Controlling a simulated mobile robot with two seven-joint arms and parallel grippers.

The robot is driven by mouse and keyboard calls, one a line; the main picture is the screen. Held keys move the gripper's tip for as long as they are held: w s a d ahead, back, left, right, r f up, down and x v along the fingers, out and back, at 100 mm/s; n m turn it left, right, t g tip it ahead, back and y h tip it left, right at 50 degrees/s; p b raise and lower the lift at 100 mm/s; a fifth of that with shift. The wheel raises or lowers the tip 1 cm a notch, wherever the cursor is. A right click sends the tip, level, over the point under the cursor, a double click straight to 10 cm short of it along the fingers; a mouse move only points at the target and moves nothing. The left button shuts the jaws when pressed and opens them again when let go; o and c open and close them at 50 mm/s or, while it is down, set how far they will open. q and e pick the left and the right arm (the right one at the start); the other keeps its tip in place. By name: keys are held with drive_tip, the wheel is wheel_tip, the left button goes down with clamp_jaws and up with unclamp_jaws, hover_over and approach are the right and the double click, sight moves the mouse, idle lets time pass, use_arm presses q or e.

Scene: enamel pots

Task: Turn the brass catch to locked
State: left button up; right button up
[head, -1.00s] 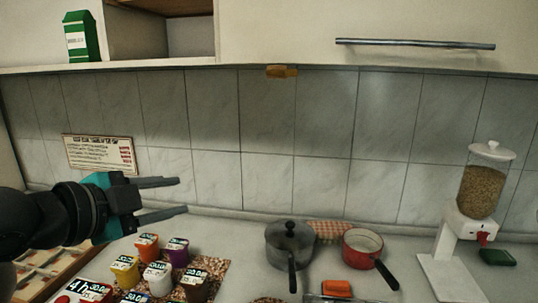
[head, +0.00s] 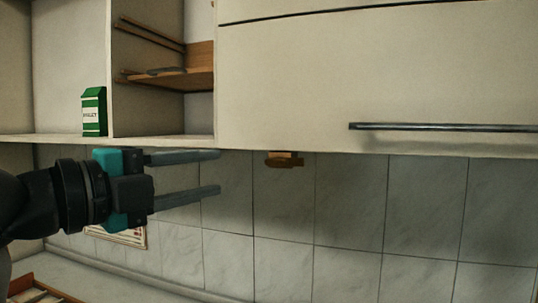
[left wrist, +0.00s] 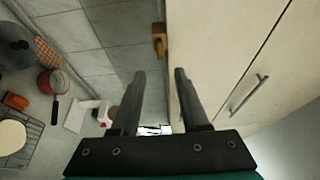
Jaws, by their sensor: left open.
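The brass catch (head: 285,160) is a small brass piece at the bottom edge of the closed cabinet door, against the tiled wall. In the left wrist view the catch (left wrist: 159,38) shows beyond the fingertips, a little above the gap between them. My left gripper (head: 219,173) is open and empty, its two fingers pointing right toward the catch. In the head view it is left of the catch and apart from it. In the left wrist view my left gripper (left wrist: 160,73) has a clear gap between its fingers. My right gripper is not in view.
The cabinet door (head: 380,80) has a long bar handle (head: 440,127). A green and white carton (head: 94,111) stands on the open shelf at left. In the left wrist view a red pan (left wrist: 52,82) and a wire rack (left wrist: 25,130) are on the counter below.

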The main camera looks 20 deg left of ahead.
use_arm(q)
drive_tip(key=p, duration=0.6)
approach(274, 163)
drive_tip(key=p+x, duration=0.2)
drive_tip(key=x, duration=0.6)
drive_tip(key=shift+w, duration=0.1)
clamp_jaws()
